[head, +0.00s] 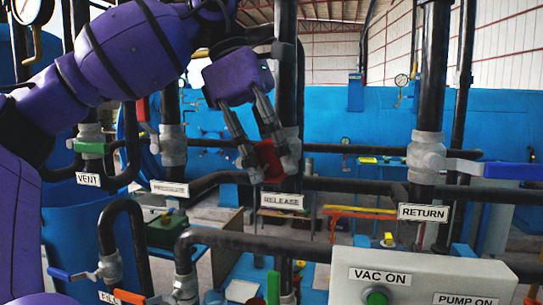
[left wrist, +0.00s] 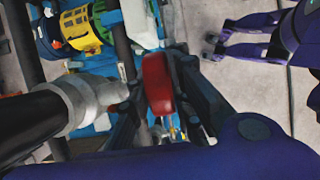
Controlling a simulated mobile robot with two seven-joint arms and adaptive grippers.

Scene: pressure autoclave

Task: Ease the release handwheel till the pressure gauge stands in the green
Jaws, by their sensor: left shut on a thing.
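The release handwheel (head: 267,160) is red and sits on a pipe above the RELEASE label (head: 282,201). My left gripper (head: 262,158) reaches down to it from above, shut on it with one finger on each side. In the left wrist view the red wheel (left wrist: 158,84) shows edge-on between the fingers. A large pressure gauge (head: 32,10) at the top left is cut by the frame edge, and I cannot read its needle or a green band. My right gripper (left wrist: 212,36) shows at the top right of the left wrist view, its fingers apart and empty.
Black pipes and grey valves crowd around the wheel. The RETURN valve with its blue lever (head: 515,171) stands to the right, the VENT valve with its green handle (head: 90,147) to the left. A control box (head: 420,275) is at the front right. A small gauge (head: 401,80) is farther back.

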